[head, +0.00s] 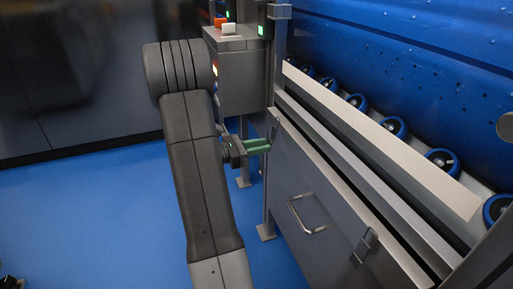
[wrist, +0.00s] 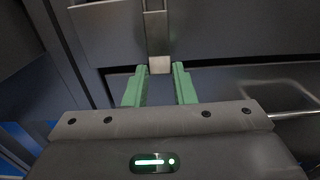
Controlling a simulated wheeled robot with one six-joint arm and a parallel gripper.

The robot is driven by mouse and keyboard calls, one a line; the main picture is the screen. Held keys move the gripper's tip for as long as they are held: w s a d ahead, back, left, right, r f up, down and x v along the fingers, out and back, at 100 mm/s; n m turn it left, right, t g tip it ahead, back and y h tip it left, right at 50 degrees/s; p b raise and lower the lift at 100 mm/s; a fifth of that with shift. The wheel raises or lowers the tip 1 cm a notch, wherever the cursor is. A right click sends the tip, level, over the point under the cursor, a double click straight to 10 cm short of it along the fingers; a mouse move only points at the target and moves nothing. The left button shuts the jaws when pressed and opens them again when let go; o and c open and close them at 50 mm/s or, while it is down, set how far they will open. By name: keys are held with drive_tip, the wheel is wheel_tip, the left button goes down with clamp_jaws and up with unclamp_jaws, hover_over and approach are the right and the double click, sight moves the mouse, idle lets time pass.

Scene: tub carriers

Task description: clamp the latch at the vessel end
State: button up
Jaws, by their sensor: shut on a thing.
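My gripper (head: 258,146) has green fingers and is at the upper far corner of the grey side panel (head: 330,180). In the wrist view its two fingers (wrist: 160,72) stand either side of the pale lower end of a metal latch (wrist: 155,35), and the gripper is shut on it. The latch strap runs upward from the fingers, over the seam between two dark panels. In the head view this latch (head: 275,128) is small and partly hidden by the fingers. A second latch (head: 364,247) is on the near end of the same panel, away from my gripper.
A bar handle (head: 309,215) sticks out of the panel between the two latches. A grey control box (head: 238,75) on a post stands behind my gripper. Blue-rimmed wheels (head: 394,128) line the track on the right. Blue floor (head: 90,220) is open at left.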

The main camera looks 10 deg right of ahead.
drive_tip(key=shift+w+d+f+h, duration=0.1)
drive_tip(key=shift+d+f+h, duration=0.3)
drive_tip(key=shift+h, duration=0.4)
drive_tip(key=shift+b, duration=0.3)
drive_tip(key=o, duration=1)
drive_tip(key=shift+a, duration=0.1)
drive_tip(key=shift+p+v, duration=1.95)
drive_tip(key=shift+v, duration=4.8)
drive_tip(key=shift+f, duration=0.1)
